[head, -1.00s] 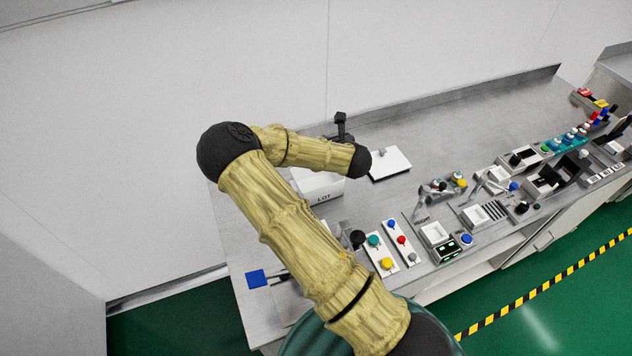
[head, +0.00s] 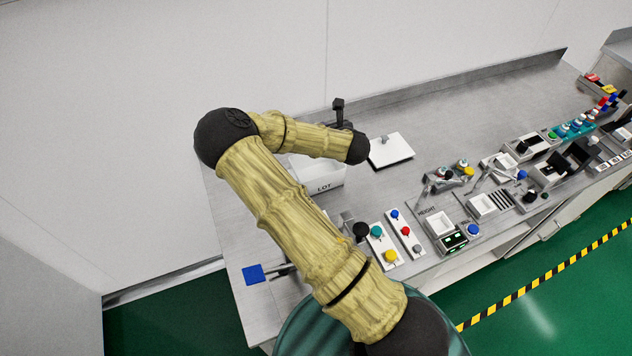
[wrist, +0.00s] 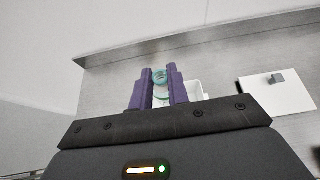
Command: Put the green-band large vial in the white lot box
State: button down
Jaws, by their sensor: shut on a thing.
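My gripper (wrist: 160,88) shows in the wrist view with its two purple fingers shut on a vial (wrist: 160,76) that has a green-teal band or rim. Behind and below the vial the white lot box (wrist: 194,90) shows in part; my fingers hide some of it. In the head view the white lot box (head: 322,184), marked LOT, stands on the bench under my forearm, which covers its back part. My gripper's fingers and the vial are hidden by my arm in the head view. I cannot tell how high the vial is above the box.
A white plate with a small grey knob (head: 391,152) lies right of the lot box. Panels with coloured knobs (head: 383,245) and a height station (head: 440,224) line the bench's front. A blue square (head: 253,275) lies at the left end. The bench's back middle is clear.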

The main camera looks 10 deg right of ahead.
notch_tip(320, 180, down, 6)
jog(key=b, duration=0.5)
jog(key=shift+s+a, duration=0.1)
jog(key=shift+a, duration=0.05)
jog(key=shift+f+b, duration=0.35)
jog(key=shift+b, duration=0.05)
jog(key=shift+r, duration=0.15)
notch_tip(320, 180, down, 6)
jog(key=p, duration=0.1)
jog(key=shift+p, duration=0.3)
jog(key=shift+f+p, duration=0.45)
jog(key=shift+f, duration=1.6)
